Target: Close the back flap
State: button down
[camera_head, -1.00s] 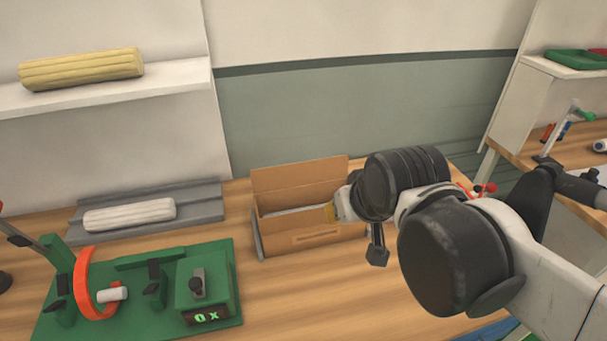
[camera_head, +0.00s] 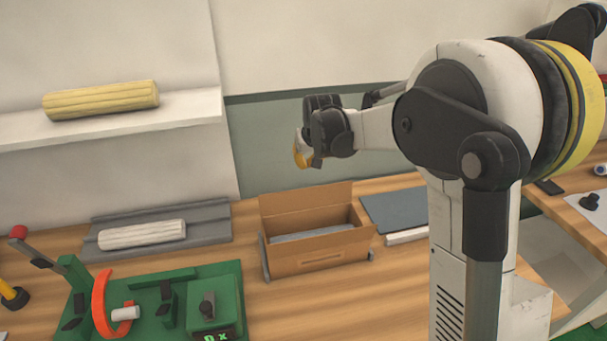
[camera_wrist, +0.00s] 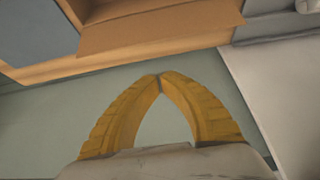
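The open cardboard box (camera_head: 320,256) sits on the wooden table. Its back flap (camera_head: 305,203) stands up along the far edge, tilted slightly back. A flat grey item (camera_head: 312,234) shows inside the box. My gripper (camera_head: 302,152) is in the air above and behind the box, near the wall, touching nothing that I can see. In the wrist view my gripper's yellow fingers (camera_wrist: 159,77) meet at the tips with nothing between them. The back flap (camera_wrist: 155,32) shows beyond the fingertips, at the top of that view, apart from them.
A dark grey plate (camera_head: 395,210) and a white bar (camera_head: 407,236) lie right of the box. At left are a white roll (camera_head: 142,234) on a grey tray (camera_head: 205,214) and a green fixture (camera_head: 232,285). A yellow roll (camera_head: 100,100) lies on a shelf (camera_head: 185,111).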

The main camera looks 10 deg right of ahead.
aim_at(307, 199)
notch_tip(307, 199, down, 8)
jog(key=b, duration=0.4)
jog(key=shift+w, duration=0.45)
jog(key=shift+s, duration=0.1)
